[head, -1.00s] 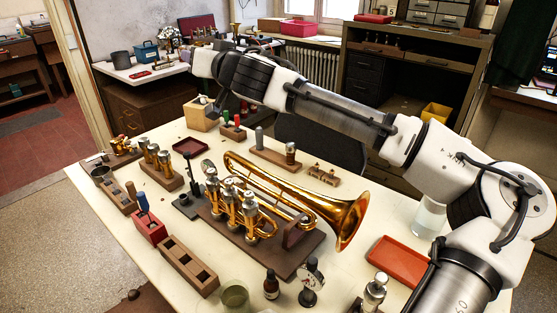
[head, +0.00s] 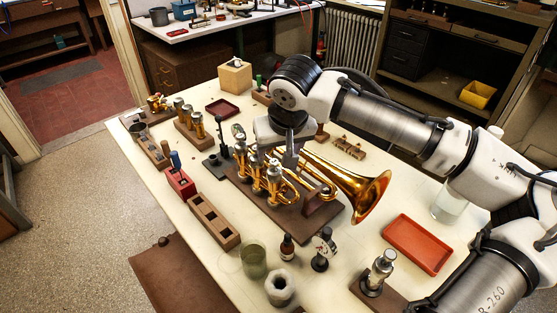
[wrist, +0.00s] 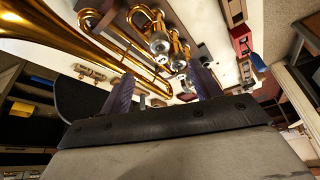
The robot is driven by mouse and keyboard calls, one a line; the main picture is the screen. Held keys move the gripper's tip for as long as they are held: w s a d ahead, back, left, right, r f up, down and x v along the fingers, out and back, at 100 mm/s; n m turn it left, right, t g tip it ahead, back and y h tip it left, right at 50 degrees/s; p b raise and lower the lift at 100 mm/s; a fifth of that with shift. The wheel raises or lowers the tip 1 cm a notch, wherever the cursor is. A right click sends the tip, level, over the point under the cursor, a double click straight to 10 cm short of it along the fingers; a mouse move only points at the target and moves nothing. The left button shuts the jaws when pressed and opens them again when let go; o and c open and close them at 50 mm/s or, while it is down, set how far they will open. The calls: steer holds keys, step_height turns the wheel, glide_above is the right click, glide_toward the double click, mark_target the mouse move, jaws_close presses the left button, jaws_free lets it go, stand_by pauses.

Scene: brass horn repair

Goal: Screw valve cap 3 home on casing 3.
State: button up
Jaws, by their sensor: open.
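The brass trumpet (head: 345,182) lies on a dark wooden stand (head: 315,225) in the head view. Its silver-topped valve casings (head: 274,178) stand upright at the left part of the horn; they also show in the wrist view (wrist: 160,43). I cannot tell which is casing 3, nor how far cap 3 is seated. My gripper (head: 290,158) points down at the valve group, its fingers partly overlapping the horn. In the wrist view my gripper (wrist: 164,86) has its two fingers spread apart, with valve tops beyond and nothing visibly held between them.
A wooden rack of valves (head: 190,125) stands at the left, with a red tool block (head: 180,182) and compartment box (head: 213,224) in front.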

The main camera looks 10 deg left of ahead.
mark_target(276, 167)
steer(key=p+x, duration=0.1)
steer(key=x, duration=0.9)
steer(key=shift+w+f, duration=0.25)
steer(key=shift+f, duration=0.1)
steer(key=shift+a, duration=0.1)
steer(key=c, duration=1.2)
steer(key=o, duration=1.2)
steer(key=shift+r, duration=0.15)
